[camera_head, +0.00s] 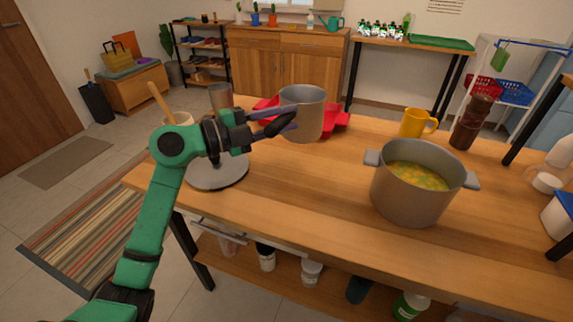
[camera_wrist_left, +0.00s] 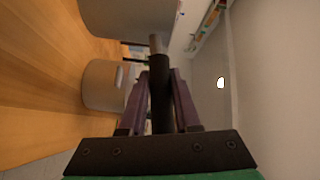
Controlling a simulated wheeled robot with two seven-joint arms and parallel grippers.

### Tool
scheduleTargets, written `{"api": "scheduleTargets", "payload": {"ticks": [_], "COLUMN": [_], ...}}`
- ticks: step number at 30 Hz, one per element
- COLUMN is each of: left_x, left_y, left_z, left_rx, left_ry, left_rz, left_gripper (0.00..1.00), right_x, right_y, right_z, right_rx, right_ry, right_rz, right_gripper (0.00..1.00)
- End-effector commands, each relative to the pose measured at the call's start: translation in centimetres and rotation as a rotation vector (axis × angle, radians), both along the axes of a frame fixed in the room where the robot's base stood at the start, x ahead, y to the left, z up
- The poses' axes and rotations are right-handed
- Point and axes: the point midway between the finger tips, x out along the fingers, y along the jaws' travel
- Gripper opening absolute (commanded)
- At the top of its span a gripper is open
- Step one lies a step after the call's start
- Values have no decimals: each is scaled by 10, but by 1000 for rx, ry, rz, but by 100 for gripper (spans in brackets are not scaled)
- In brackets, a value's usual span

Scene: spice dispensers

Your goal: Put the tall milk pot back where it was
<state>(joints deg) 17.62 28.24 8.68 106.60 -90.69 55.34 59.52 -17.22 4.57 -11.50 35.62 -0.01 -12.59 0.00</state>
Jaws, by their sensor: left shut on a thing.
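The tall grey milk pot (camera_head: 303,117) is right of my left gripper in the head view. My left gripper (camera_head: 272,126) is shut on its dark handle, and the pot looks upright. In the left wrist view the handle (camera_wrist_left: 160,95) lies between the purple fingers (camera_wrist_left: 158,100), and part of the pot body (camera_wrist_left: 125,14) shows at the top. The pot is in front of a red tray-like thing (camera_head: 337,123) and hides part of it; I cannot tell whether it touches it or the table. My right gripper is not in view.
A wide pot of soup (camera_head: 412,196) stands on the wooden table (camera_head: 300,185). A yellow mug (camera_head: 412,123) and brown mill (camera_head: 470,122) stand behind it. A round grey disc (camera_head: 217,175) lies at the left, near a grey cup (camera_head: 220,96) and a container with a wooden utensil (camera_head: 160,101).

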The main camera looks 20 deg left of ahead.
Motion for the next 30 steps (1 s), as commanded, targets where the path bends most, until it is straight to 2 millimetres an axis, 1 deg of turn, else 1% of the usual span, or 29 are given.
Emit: {"api": "scheduleTargets", "payload": {"ticks": [1, 3, 5, 7, 12, 14, 20, 23, 24, 25, 26, 30], "left_x": [0, 0, 0, 0, 0, 0, 0, 0, 0, 0, 0, 0], "left_y": [0, 0, 0, 0, 0, 0, 0, 0, 0, 0, 0, 0], "left_z": [-20, -39, -50, -59, -91, -96, -95, -98, -98, -98, -98, -97], "left_rx": [-7, -6, -3, -2, -1, 1, 3, 3, 4, 4, 4, 3], "left_ry": [3, 2, -1, -2, -1, -4, -4, -4, -2, -2, -2, -2], "left_rz": [2, 1, 2, 2, 0, 0, 1, 0, 0, 0, 0, 0], "left_gripper": [0, 0, 0, 0, 0, 0, 0, 0, 46, 57, 61, 61], "right_x": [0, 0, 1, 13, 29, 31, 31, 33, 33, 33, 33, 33], "right_y": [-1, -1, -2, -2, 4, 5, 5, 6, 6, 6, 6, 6], "right_z": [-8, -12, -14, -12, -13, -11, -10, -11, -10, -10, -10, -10], "right_rx": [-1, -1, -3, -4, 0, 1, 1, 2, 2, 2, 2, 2], "right_ry": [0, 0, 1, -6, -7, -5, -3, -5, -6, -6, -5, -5], "right_rz": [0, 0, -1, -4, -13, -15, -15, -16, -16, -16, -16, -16], "right_gripper": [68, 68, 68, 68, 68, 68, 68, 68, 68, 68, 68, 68]}}
